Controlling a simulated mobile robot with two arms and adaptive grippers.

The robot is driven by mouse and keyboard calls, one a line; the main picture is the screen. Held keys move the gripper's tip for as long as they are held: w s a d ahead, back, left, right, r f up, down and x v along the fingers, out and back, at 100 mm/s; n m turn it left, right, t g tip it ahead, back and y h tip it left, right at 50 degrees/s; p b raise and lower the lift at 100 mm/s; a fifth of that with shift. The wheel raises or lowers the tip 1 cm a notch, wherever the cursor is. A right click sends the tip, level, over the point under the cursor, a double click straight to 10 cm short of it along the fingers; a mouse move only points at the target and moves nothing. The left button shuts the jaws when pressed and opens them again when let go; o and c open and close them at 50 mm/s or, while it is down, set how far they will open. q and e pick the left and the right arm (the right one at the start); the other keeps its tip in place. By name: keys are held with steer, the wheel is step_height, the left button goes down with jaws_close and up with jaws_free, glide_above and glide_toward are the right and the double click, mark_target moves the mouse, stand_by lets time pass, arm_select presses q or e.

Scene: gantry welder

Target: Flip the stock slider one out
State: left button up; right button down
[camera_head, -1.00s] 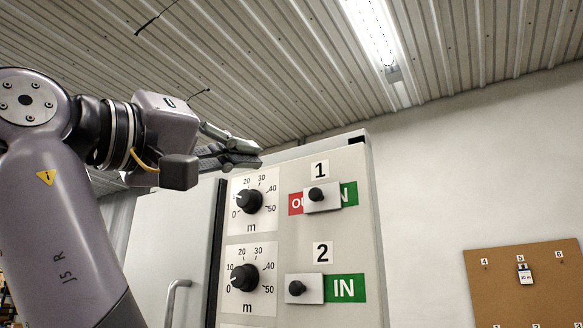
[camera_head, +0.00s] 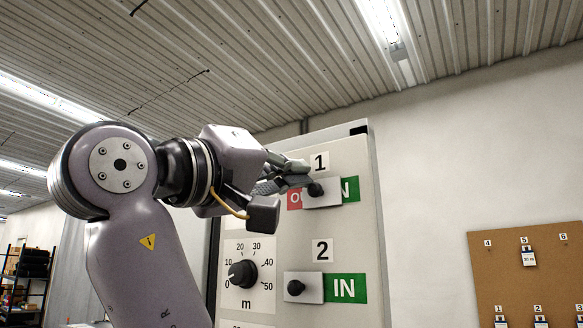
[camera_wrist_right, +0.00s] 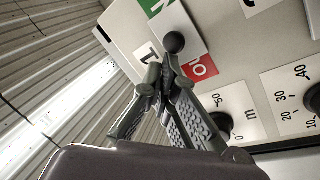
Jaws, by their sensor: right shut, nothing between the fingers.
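Stock slider one is a white plate (camera_head: 327,196) with a black knob (camera_head: 315,189) on the panel under the label 1. The plate sits between the red OUT field and the green IN field and covers part of both. The knob also shows in the right wrist view (camera_wrist_right: 173,42). My right gripper (camera_head: 301,174) is shut and empty, its fingertips just left of and slightly above the knob. I cannot tell whether they touch it. In the wrist view the fingertips (camera_wrist_right: 163,78) appear close below the knob. My left gripper is not in view.
Slider two (camera_head: 304,287) is below, with its green IN field showing. A dial (camera_head: 242,274) marked in m stands left of it. My right arm hides the upper dial in the head view. A corkboard (camera_head: 512,270) hangs on the right wall.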

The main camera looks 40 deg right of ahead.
steer(key=shift+a, duration=0.1)
steer(key=shift+s+f+b, duration=0.15)
steer(key=shift+s+b, duration=0.35)
steer(key=shift+b, duration=0.1)
steer(key=shift+s+d+b, duration=0.55)
steer(key=shift+s+b, duration=0.3)
steer(key=shift+s+d, duration=0.1)
steer(key=shift+s, duration=0.1)
steer(key=shift+w, duration=0.1)
steer(key=shift+r, duration=0.2)
